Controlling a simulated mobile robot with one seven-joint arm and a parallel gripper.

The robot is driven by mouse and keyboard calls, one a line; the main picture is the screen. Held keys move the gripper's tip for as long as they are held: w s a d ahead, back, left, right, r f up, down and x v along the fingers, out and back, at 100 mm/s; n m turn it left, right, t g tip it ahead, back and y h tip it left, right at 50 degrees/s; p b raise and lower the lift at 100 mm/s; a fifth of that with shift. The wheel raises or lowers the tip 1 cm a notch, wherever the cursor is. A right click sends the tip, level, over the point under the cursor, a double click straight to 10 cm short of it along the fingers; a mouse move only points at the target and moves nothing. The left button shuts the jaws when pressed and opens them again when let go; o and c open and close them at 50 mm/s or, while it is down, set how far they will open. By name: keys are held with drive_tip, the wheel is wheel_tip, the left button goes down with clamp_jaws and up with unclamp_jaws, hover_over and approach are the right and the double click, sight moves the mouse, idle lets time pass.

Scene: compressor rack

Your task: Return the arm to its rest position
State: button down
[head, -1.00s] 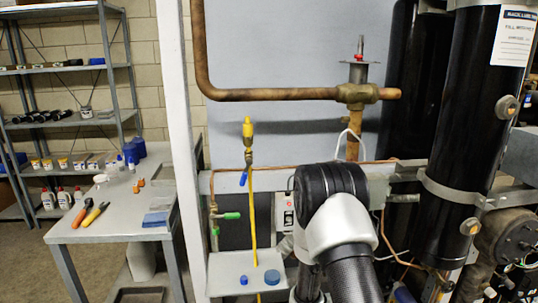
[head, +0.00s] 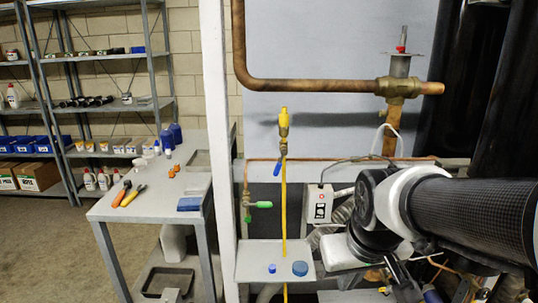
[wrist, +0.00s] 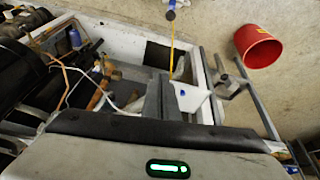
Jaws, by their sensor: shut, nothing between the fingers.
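In the wrist view my gripper (wrist: 165,88) shows as dark grey fingers at the middle, closed together with nothing held. Behind the fingers the wrist view shows the rack's frame, with a small shelf (wrist: 197,106) just to the right.
A small grey shelf (head: 258,262) holds two blue caps below the yellow hose (head: 284,200). A copper pipe (head: 310,86) crosses above. A workbench (head: 150,208) with tools stands at left, shelving behind it. A red bucket (wrist: 260,46) is on the floor.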

drive_tip(key=s+r+m+t, duration=0.1)
drive_tip(key=s+r, duration=0.5)
drive_tip(key=s, duration=0.2)
wheel_tip(320, 180, up, 21)
drive_tip(key=p, duration=2.1)
drive_tip(key=shift+w+a, duration=0.2)
drive_tip(key=shift+f, duration=0.1)
